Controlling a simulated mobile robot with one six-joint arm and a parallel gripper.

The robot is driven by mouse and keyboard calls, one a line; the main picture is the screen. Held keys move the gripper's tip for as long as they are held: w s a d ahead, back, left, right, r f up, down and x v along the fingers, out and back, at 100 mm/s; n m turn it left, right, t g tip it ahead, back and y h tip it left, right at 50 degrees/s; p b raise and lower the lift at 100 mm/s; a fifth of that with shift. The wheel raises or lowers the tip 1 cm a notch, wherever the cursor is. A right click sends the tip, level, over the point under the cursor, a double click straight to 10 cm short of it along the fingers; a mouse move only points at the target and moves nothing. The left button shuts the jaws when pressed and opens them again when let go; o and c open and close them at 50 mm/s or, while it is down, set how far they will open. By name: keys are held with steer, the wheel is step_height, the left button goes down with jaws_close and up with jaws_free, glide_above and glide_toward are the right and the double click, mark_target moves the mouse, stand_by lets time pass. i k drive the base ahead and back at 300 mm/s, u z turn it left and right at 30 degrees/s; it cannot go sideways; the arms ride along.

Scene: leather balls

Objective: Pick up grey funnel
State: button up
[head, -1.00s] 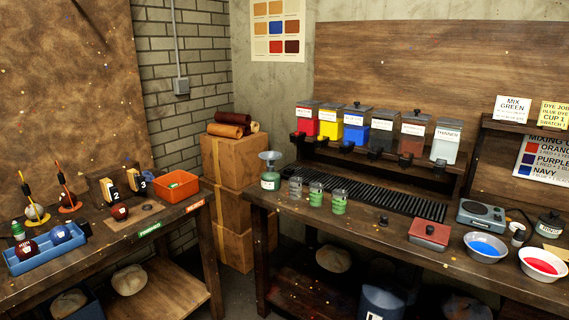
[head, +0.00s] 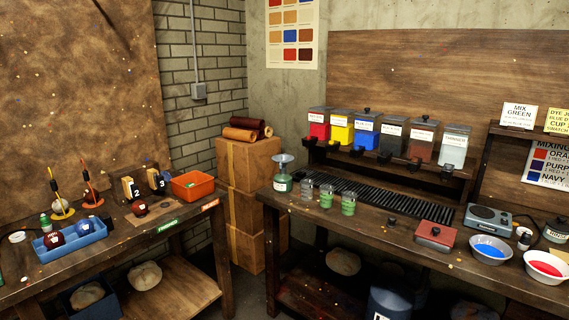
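The grey funnel (head: 283,160) sits upright in the mouth of a dark green bottle (head: 282,184). Both stand at the left end of the right-hand workbench (head: 268,199), in the head view. The bottle has a pale label. My gripper is not in view, and nothing is touching the funnel.
Several glass cups, some with green liquid (head: 326,198), stand just right of the bottle. Behind them are a black slatted rack (head: 390,195) and labelled dye bins (head: 367,130). A stack of cardboard boxes (head: 246,200) stands behind left. Floor shows between the two benches.

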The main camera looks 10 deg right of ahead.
mark_target(283, 159)
steer(key=u, duration=0.05)
steer(key=i, duration=0.95)
steer(key=z, duration=0.05)
